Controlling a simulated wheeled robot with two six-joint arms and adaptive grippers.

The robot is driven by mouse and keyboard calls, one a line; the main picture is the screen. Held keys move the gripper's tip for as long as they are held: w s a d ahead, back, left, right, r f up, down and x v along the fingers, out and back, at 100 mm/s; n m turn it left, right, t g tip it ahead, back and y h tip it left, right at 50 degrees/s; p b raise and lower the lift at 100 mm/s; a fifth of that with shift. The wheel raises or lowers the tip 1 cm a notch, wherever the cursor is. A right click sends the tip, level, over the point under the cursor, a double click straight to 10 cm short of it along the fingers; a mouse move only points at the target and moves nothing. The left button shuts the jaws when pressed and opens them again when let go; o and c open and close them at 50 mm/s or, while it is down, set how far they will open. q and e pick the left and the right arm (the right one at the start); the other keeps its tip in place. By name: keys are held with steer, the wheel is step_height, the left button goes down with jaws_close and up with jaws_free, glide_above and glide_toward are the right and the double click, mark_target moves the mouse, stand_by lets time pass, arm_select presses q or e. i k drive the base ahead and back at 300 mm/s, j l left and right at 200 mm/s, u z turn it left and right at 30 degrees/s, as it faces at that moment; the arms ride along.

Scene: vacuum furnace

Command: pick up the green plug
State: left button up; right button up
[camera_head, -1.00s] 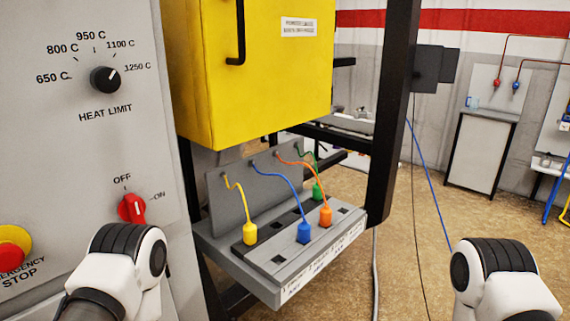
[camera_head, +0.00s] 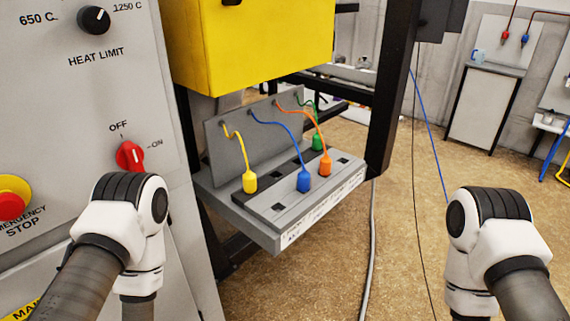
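The green plug (camera_head: 317,142) stands upright at the back of the grey socket shelf (camera_head: 268,239), with its green cord running up to the panel behind. The orange plug (camera_head: 324,165) stands just in front of it and to its right. The blue plug (camera_head: 303,181) and the yellow plug (camera_head: 249,182) stand nearer and further left. My two arms show at the lower left and lower right, both apart from the shelf. Neither gripper is in view.
A yellow box (camera_head: 250,45) hangs above the shelf. A black post (camera_head: 393,90) rises at the shelf's right end. The control panel (camera_head: 70,140) with a red switch (camera_head: 130,155) and an emergency stop (camera_head: 13,198) is at the left. Open floor (camera_head: 400,250) lies to the right.

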mark_target(316, 144)
steer(key=i+l, duration=0.15)
steer(key=l, duration=0.2)
steer(key=i+l, duration=0.2)
steer(key=l, duration=0.15)
steer(key=i+l, duration=0.15)
steer(key=l, duration=0.2)
